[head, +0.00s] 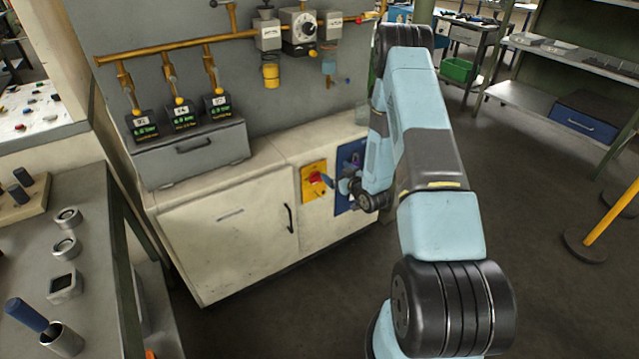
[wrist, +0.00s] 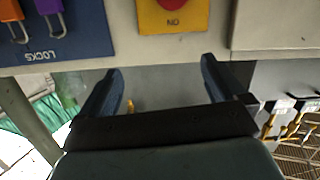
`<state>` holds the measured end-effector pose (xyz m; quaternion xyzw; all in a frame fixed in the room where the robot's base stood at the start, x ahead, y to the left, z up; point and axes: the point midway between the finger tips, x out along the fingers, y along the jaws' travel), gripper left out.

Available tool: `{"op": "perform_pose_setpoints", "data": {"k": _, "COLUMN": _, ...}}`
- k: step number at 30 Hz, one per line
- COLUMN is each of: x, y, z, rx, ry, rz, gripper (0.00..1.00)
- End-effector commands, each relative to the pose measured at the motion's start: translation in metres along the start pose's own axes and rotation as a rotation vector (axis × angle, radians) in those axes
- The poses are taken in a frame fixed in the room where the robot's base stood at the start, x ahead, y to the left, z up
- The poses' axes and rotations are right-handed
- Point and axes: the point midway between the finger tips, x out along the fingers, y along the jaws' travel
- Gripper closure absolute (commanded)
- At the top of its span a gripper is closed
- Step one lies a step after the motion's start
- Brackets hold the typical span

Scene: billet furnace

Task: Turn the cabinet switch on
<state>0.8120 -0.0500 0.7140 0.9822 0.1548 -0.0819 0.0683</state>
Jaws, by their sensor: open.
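The cabinet switch is a red knob (head: 316,177) on a yellow plate (head: 307,192) on the front of the white cabinet. In the wrist view the scene appears upside down; the yellow plate (wrist: 150,18) is at the top edge with an upside-down ON label, and only part of the red knob (wrist: 173,3) shows. The knob's turn position cannot be told. My gripper (wrist: 162,64) is open, with nothing between its two blue fingers. In the head view my gripper (head: 334,181) is close in front of the switch, and I see no clear contact.
A blue locks panel (wrist: 75,35) with orange and purple padlocks is beside the switch. The cabinet has a black door handle (head: 289,218). Brass pipes (head: 180,47) and gauges are above. A workbench (head: 100,270) with metal parts stands at left. Floor in front is clear.

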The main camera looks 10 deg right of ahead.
Motion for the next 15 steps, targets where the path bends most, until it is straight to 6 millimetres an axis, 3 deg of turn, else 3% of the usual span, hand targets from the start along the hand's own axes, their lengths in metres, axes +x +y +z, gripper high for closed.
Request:
{"op": "perform_pose_setpoints", "data": {"k": 1, "x": -0.004, "y": -0.005, "z": 0.019, "rx": 0.016, "ry": 0.015, "rz": -0.003, "gripper": 0.02}}
{"op": "perform_pose_setpoints", "data": {"k": 6, "x": -0.019, "y": -0.019, "z": 0.059, "rx": 0.060, "ry": 0.094, "rz": -0.008, "gripper": 0.02}}
{"op": "perform_pose_setpoints", "data": {"k": 15, "x": -0.039, "y": -0.033, "z": 0.095, "rx": 0.107, "ry": 0.176, "rz": -0.002, "gripper": 0.02}}
